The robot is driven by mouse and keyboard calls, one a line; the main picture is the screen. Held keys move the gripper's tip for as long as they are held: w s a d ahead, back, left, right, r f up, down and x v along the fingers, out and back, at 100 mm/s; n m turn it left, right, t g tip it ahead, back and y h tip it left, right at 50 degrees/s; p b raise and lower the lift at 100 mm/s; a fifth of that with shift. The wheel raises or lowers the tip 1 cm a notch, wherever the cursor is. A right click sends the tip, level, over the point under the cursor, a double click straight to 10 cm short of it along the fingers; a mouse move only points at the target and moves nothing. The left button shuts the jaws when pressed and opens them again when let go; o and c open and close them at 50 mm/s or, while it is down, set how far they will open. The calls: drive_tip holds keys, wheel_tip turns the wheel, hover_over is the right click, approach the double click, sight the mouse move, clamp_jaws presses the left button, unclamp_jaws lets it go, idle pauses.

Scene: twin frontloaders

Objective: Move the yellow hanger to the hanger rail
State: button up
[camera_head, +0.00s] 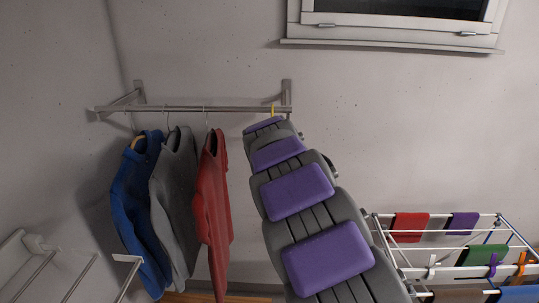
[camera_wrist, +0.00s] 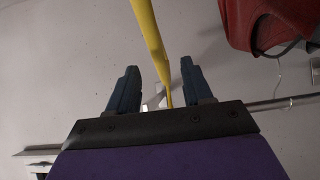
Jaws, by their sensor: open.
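The yellow hanger (camera_wrist: 147,28) runs down between my gripper's two dark fingers in the wrist view, with gaps on both sides. In the head view only a small yellow piece of it (camera_head: 273,110) shows at the right end of the hanger rail (camera_head: 170,108); my arm hides the rest. My gripper (camera_wrist: 160,66) is open around the hanger. I cannot tell whether the hanger's hook bears on the rail. The rail also shows at the right of the wrist view (camera_wrist: 270,102).
A blue garment (camera_head: 137,205), a grey garment (camera_head: 174,200) and a red garment (camera_head: 212,200) hang on the rail left of my arm. A drying rack (camera_head: 455,232) with cloths stands at right. A window (camera_head: 395,25) is above. Another white rack (camera_head: 75,275) stands at lower left.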

drive_tip(key=b+v, duration=0.1)
drive_tip(key=v, duration=1.1)
drive_tip(key=s+d+f+m+g+h+b, duration=0.2)
drive_tip(key=s+d+f+g+b, duration=0.45)
drive_tip(key=s+d+f, duration=1.05)
drive_tip(key=s+f+g+b, duration=0.2)
drive_tip(key=s+f, duration=0.4)
drive_tip(key=s, duration=0.3)
drive_tip(key=s+f+n+g+y+b, duration=0.1)
drive_tip(key=s+f+g+b, duration=0.1)
drive_tip(key=s+f, duration=0.4)
drive_tip(key=s+f+n+g+y+b, duration=0.1)
drive_tip(key=s+f, duration=0.5)
drive_tip(key=s, duration=0.8)
drive_tip(key=shift+s+d+f+g+b, duration=0.25)
drive_tip(key=shift+f+g+b, duration=0.2)
drive_tip(key=shift+b, duration=0.5)
drive_tip(key=shift+w, duration=0.1)
